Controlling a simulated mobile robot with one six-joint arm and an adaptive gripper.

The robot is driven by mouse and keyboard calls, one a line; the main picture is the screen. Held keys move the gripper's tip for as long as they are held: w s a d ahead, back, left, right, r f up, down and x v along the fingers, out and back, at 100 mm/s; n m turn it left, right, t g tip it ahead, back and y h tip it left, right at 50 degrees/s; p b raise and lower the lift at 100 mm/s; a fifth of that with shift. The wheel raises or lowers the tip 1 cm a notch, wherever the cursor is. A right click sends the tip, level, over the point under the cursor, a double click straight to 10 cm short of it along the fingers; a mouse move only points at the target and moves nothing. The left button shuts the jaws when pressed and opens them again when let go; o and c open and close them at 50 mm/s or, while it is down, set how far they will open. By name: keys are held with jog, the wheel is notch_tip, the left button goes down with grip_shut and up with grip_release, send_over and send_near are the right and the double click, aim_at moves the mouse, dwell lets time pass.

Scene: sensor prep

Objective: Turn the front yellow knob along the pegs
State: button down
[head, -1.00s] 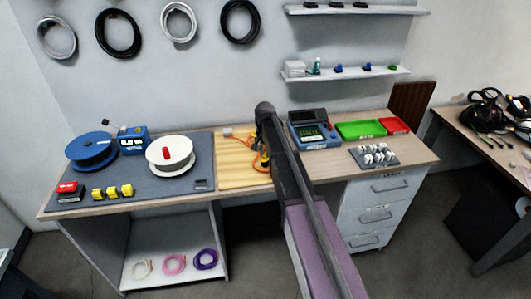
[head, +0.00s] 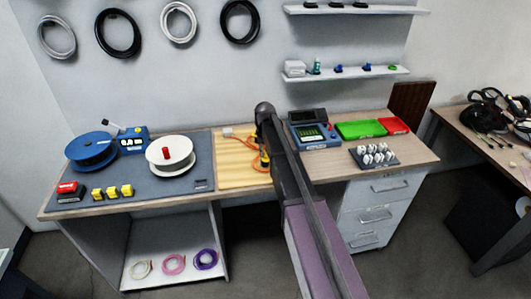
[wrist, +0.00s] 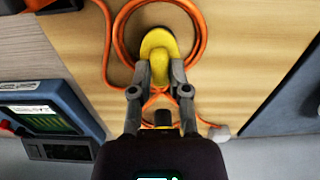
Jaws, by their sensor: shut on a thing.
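The yellow knob (wrist: 158,44) has a round base and a raised grip bar. It sits on the light wooden board (wrist: 240,50), inside a loop of orange cable (wrist: 203,30). My gripper (wrist: 161,74) is shut on the knob's bar, with one finger on each side in the wrist view. In the head view my arm hides most of this spot; only a bit of yellow shows beside it. No pegs can be made out. What lies under the gripper body is hidden.
A blue instrument (wrist: 45,105) stands close to the left in the wrist view, and in the head view it is right of my arm (head: 314,134). A grey mat (head: 130,183) with a blue spool (head: 91,148) and a white spool (head: 170,152) lies left of the board.

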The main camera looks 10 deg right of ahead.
jog(key=c, duration=0.6)
grip_release()
jog(key=s, duration=2.9)
jog(key=shift+s, duration=0.15)
